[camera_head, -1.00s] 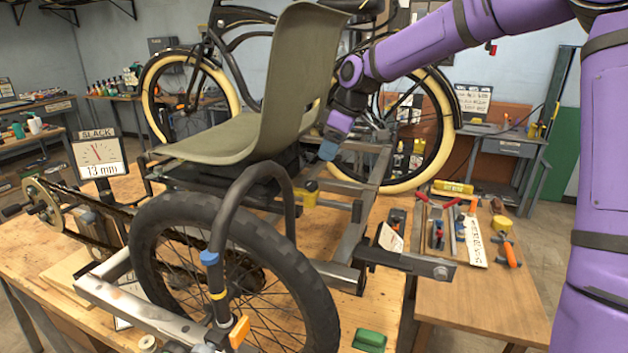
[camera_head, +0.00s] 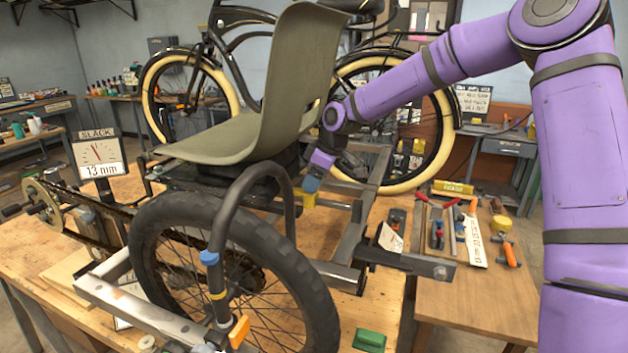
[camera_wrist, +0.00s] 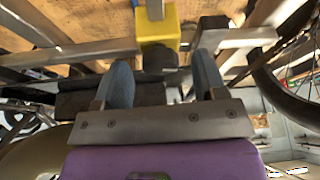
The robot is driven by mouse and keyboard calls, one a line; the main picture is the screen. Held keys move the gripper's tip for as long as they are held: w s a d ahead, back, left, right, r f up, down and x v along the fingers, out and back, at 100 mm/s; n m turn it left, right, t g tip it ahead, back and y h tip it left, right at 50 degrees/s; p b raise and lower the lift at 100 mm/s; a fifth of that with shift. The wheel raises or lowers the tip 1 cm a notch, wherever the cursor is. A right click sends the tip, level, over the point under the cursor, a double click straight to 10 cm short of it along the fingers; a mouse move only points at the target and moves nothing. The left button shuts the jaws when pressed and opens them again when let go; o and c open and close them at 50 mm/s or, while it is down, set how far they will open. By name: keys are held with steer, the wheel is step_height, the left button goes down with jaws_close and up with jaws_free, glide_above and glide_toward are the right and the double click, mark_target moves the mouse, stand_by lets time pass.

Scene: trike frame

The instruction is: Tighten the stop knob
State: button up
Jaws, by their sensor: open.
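A yellow block (camera_head: 308,200) sits on the trike frame (camera_head: 352,225) below the seat. In the wrist view the yellow block (camera_wrist: 158,22) carries a dark round knob (camera_wrist: 160,54) on its near side, which looks like the stop knob. My gripper (camera_wrist: 162,66) is open, with one blue-grey finger on each side of the knob and a gap at both sides. How deep the knob lies between the fingers I cannot tell. In the head view my gripper (camera_head: 311,184) points down at the yellow block, and the knob is hidden there.
The seat (camera_head: 262,110) rises just left of my gripper. The rear wheel (camera_head: 235,270) and a dark curved tube (camera_head: 250,180) stand in front. A slack gauge (camera_head: 98,158) reads 13 mm. Tools lie on the bench (camera_head: 470,310) at right.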

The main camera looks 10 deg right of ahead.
steer(key=shift+a+f, duration=0.1)
steer(key=shift+f, duration=0.05)
steer(key=c, duration=0.9)
steer(key=m+t, duration=0.1)
steer(key=m, duration=0.2)
steer(key=shift+s+a+h, duration=0.1)
steer(key=shift+h, duration=0.3)
steer(key=m, duration=0.2)
steer(key=m+t+h, duration=0.1)
steer(key=m, duration=0.1)
steer(key=shift+s+a, duration=0.1)
steer(key=shift+a, duration=0.1)
steer(key=m+h, duration=0.1)
steer(key=m, duration=0.1)
steer(key=m+h, duration=0.1)
steer(key=m, duration=0.2)
steer(key=shift+m+t, duration=0.3)
steer(key=shift+c, duration=0.2)
steer(key=shift+m, duration=0.3)
